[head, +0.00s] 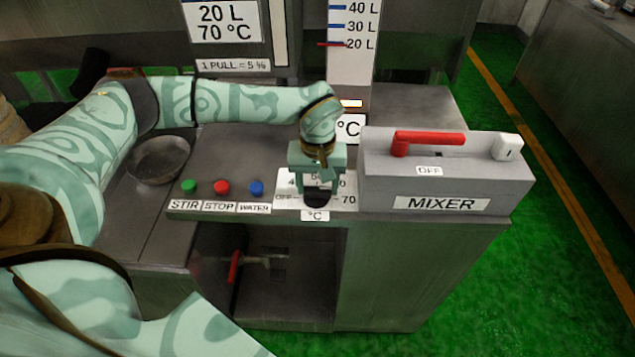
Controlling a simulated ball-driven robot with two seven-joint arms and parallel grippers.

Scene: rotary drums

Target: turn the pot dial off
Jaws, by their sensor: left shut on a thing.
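The pot dial is a dark round knob (317,198) on a white scale plate (290,185) marked OFF at its left and 70 at its right, with °C below. My left gripper (319,191) points down over the dial and is shut on it, a finger on each side. The gripper body hides the upper part of the scale, and the dial's pointer cannot be made out. My right gripper is not in view; only a patterned arm part shows at the lower left.
Green, red and blue buttons (222,187) sit left of the dial. A grey MIXER box (440,180) with a red lever (428,138) stands close on the right. A metal bowl (160,160) is at the left. A level gauge (352,45) rises behind.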

